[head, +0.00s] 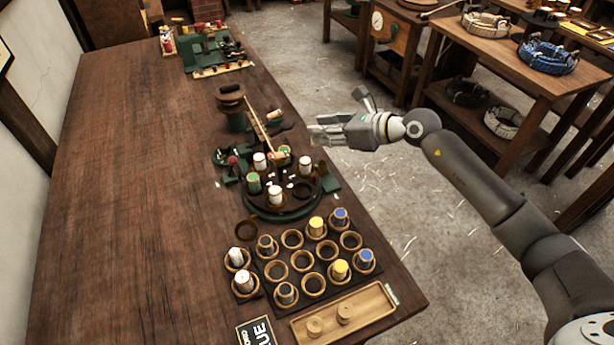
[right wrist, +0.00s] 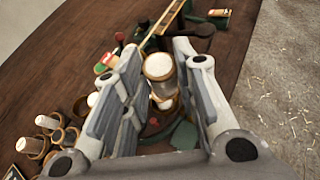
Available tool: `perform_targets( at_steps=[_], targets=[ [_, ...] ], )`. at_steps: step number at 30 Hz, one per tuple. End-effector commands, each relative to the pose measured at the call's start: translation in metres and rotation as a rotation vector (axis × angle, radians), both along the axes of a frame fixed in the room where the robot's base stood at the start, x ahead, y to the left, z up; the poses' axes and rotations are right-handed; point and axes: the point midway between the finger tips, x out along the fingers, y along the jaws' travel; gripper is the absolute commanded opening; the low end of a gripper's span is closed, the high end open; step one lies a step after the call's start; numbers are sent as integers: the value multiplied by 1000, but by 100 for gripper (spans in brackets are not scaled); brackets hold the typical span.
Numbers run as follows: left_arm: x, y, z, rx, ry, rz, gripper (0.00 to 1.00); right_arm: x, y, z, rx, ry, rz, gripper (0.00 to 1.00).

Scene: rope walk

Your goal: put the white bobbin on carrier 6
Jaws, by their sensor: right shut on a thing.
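My right gripper (head: 318,131) is above the table's right edge, beside and above the round dark green braiding machine (head: 285,212). In the right wrist view, its fingers (right wrist: 156,85) are shut on a white bobbin (right wrist: 159,68) with a pale round top. In the head view the fingers hide this bobbin. The machine's carriers hold white bobbins (head: 275,195) and green ones (head: 254,184). A dark ring at the machine's right side (head: 303,189) looks empty. I cannot read carrier numbers, so I cannot tell which is carrier 6. My left gripper is not in view.
In front of the machine is a rack of round holders (head: 292,240), some with yellow (head: 316,226) or blue bobbins (head: 340,217). Two white bobbins (head: 243,281) stand at its left. A wooden tray (head: 372,302) is nearest. A slanted wooden bar (head: 258,127) rises behind the machine. The table's left is clear.

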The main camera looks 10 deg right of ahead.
Motion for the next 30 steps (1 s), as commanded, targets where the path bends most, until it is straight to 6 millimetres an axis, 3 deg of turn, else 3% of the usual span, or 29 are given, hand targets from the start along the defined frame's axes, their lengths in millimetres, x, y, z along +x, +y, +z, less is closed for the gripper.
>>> perform_targets(
  at_steps=[4,10,17,24,30],
  targets=[
    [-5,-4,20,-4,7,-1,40,-27,23,-11,4,5,5,10],
    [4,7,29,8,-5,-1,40,-47,39,-49,3,3,1,10],
    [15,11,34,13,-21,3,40,-57,48,-66,3,3,1,10],
    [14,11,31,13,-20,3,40,-60,50,-100,3,2,0,10],
    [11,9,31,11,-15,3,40,-60,50,-102,2,-1,1,10]
  ],
)
